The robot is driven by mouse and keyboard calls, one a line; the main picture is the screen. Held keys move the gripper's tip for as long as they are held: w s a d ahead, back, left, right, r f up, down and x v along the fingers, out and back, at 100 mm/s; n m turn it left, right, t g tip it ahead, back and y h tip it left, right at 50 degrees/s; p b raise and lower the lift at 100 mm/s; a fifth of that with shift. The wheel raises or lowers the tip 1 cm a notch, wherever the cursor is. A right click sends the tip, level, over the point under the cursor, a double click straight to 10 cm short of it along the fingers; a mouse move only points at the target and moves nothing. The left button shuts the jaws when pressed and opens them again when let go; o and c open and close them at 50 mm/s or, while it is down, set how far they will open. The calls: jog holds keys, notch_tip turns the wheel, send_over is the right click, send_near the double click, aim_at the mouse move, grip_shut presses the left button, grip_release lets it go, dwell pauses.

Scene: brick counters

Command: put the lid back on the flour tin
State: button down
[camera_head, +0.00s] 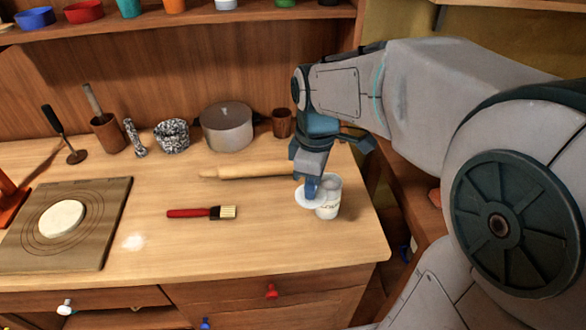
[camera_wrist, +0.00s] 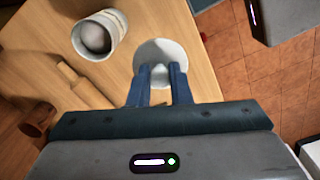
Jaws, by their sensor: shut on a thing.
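The flour tin (camera_head: 331,204) is a white cylinder standing near the right end of the wooden counter. In the wrist view the tin (camera_wrist: 99,36) is open at the top, with something pale inside. My gripper (camera_head: 311,188) is shut on the round white lid (camera_head: 306,200). In the wrist view my gripper (camera_wrist: 159,71) has its blue fingers on either side of a small knob on the lid (camera_wrist: 158,49). The lid is beside the tin, not over its mouth. In the head view it overlaps the tin's left side; whether they touch I cannot tell.
A rolling pin (camera_head: 243,171) lies just behind and left of the tin. A red-handled brush (camera_head: 203,213) lies to the left. A grey pot (camera_head: 227,127) and brown cup (camera_head: 283,122) stand behind. The counter's right edge is close to the tin; the front is clear.

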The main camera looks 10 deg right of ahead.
jog(key=w+d+r+n+p, duration=0.2)
jog(key=w+d+r+p, duration=0.1)
jog(key=w+d, duration=0.35)
jog(key=shift+n, duration=0.3)
jog(key=shift+w+a+f+b, duration=0.1)
jog(key=shift+w+f+b, duration=0.1)
jog(key=shift+f+b, duration=1.25)
jog(key=shift+w+a+f+b, duration=0.15)
jog(key=shift+f+b, duration=0.75)
jog(key=shift+f, duration=0.95)
jog(key=shift+d+f, duration=0.1)
jog(key=shift+f, duration=0.05)
jog(key=c, duration=0.8)
grip_release()
jog(key=shift+o, duration=0.2)
